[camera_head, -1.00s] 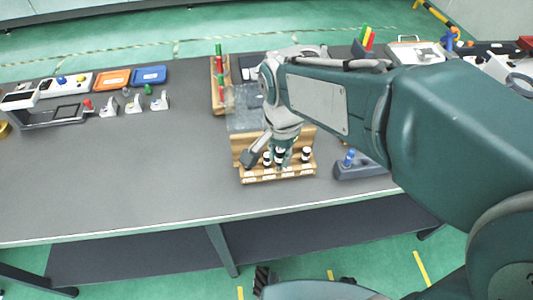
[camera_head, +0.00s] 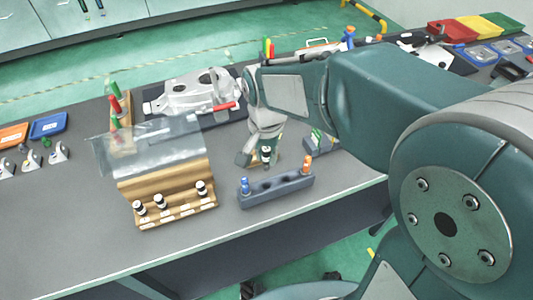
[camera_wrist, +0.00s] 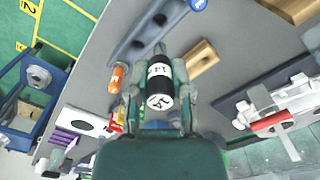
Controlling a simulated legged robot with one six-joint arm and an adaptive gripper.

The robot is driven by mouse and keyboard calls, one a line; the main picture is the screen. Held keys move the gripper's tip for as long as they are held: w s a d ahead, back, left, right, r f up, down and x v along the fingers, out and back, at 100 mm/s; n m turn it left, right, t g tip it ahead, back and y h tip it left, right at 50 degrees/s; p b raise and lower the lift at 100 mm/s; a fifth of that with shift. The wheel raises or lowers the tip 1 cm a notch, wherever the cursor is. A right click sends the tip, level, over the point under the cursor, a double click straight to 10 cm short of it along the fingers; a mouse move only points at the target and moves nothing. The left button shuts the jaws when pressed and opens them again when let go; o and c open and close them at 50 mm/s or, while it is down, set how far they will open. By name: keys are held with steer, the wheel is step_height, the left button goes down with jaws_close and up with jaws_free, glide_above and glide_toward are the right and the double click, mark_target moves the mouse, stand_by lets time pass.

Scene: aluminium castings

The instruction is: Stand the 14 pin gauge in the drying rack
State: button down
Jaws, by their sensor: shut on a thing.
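My gripper (camera_wrist: 158,78) is shut on a black pin gauge with a white band and cap marked 14 (camera_wrist: 159,72). In the head view my gripper (camera_head: 262,156) holds this gauge (camera_head: 266,153) just behind the drying rack, apart from its holes. The drying rack (camera_head: 275,190) is a dark grey-blue block with open holes between a blue-topped pin (camera_head: 244,186) at its left and an orange one (camera_head: 306,164) at its right. The rack also shows in the wrist view (camera_wrist: 140,32), beyond the gauge's grey tip.
A wooden stand (camera_head: 165,180) with a clear cover holds three other black-and-white gauges, left of the rack. A small wooden block (camera_wrist: 203,56) lies near the rack. A metal casting (camera_head: 190,92) lies behind. The table front at far left is clear.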

mark_target(267, 169)
steer(key=shift+a+f, duration=0.1)
steer(key=shift+a, duration=0.3)
steer(key=shift+f, duration=0.2)
steer(key=shift+d+f, duration=0.6)
steer(key=shift+f, duration=0.7)
steer(key=shift+a+f, duration=0.25)
steer(key=shift+f, duration=0.35)
steer(key=shift+a+f, duration=0.2)
steer(key=shift+f, duration=0.45)
steer(key=shift+d, duration=0.1)
steer(key=shift+d, duration=0.2)
steer(key=shift+s+a, duration=0.1)
steer(key=shift+a, duration=0.1)
